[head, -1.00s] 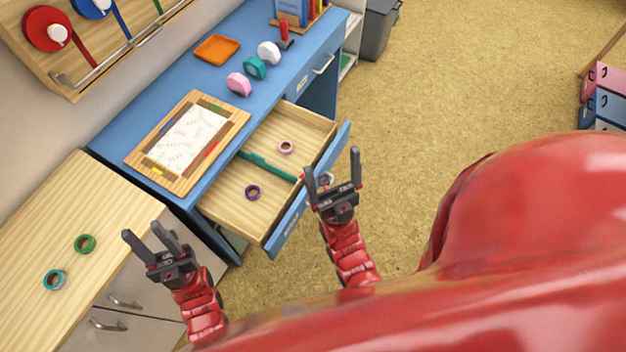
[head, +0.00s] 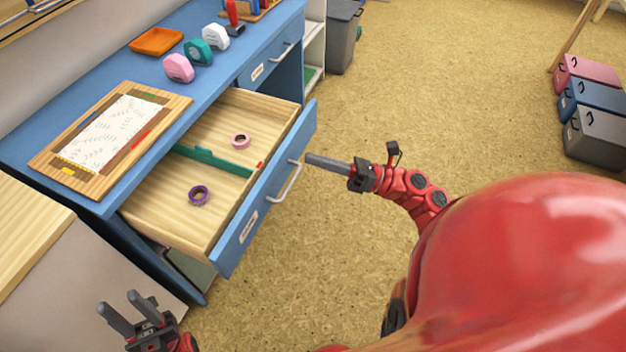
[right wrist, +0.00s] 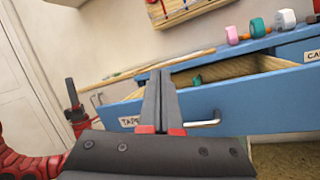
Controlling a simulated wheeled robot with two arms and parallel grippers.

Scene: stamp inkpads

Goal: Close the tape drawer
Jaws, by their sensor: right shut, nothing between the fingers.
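The tape drawer (head: 262,200) is pulled out of the blue desk, with a wooden inside, a blue front and a grey bar handle (head: 284,182). A pink tape roll (head: 241,141) and a purple tape roll (head: 199,195) lie in it, either side of a green divider (head: 214,162). In the right wrist view its front (right wrist: 262,98) and handle (right wrist: 202,122) show beyond the fingers. My right gripper (head: 310,160) is shut and empty, pointing at the drawer front near the handle; I cannot tell if it touches. My left gripper (head: 127,312) is open and empty at the bottom left, away from the drawer.
The desk top holds a wooden board with a paper (head: 110,135), an orange tray (head: 156,41) and several tape dispensers. A closed drawer (head: 266,62) is beside the open one. A wooden-topped cabinet (head: 28,228) stands at left.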

